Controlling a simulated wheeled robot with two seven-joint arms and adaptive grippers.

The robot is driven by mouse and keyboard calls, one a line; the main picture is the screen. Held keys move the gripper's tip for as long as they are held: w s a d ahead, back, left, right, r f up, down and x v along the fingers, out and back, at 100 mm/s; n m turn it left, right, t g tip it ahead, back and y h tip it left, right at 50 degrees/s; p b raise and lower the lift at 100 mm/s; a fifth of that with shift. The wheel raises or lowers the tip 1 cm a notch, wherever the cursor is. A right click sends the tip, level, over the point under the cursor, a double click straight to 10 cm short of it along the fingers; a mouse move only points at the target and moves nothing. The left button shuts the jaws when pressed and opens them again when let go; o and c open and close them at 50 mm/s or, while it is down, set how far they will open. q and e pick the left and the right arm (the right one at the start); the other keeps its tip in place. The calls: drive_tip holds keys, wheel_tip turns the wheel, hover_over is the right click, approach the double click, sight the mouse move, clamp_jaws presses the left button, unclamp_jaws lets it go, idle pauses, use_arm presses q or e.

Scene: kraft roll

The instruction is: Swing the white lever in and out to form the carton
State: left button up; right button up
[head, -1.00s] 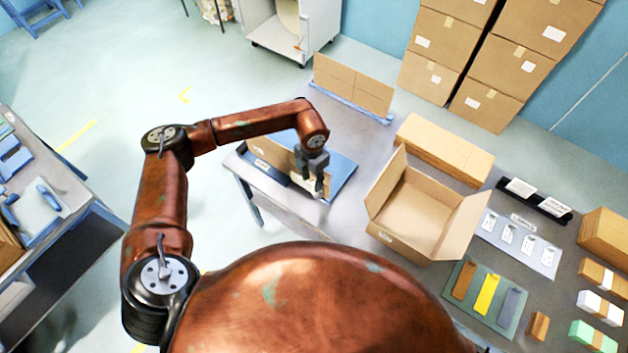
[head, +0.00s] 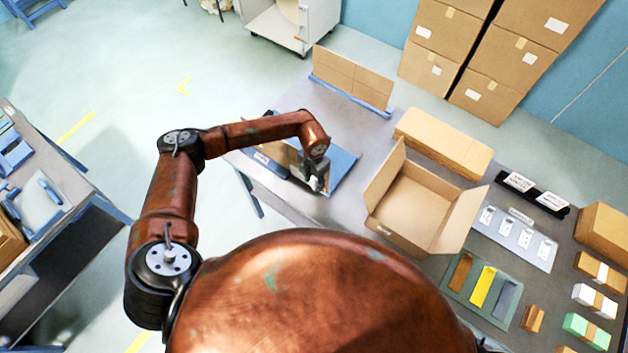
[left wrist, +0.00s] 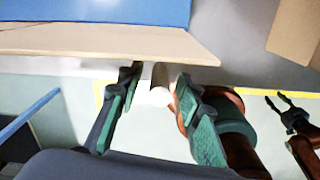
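The white lever (left wrist: 160,92) shows in the left wrist view as a short, pale, rounded piece between the two fingers of my left gripper (left wrist: 158,78). The fingers stand apart, with a gap visible on each side of it. A brown cardboard panel (left wrist: 110,42) lies just beyond the fingertips. In the head view my left gripper (head: 315,178) is over the blue plate (head: 343,167) at the table's left end, and it partly hides the cardboard (head: 280,154). My right gripper (left wrist: 284,106) shows at the right of the left wrist view, jaws apart and empty.
An open carton (head: 415,205) stands right of the blue plate. A long closed box (head: 443,143) lies behind it, and a flat cardboard piece (head: 352,78) stands at the far table edge. Grey tabletop (head: 345,208) is clear between plate and carton.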

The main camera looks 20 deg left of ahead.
use_arm(q)
drive_tip(key=shift+w, duration=0.1)
drive_tip(key=shift+c, duration=0.2)
drive_tip(key=shift+c, duration=0.8)
clamp_jaws()
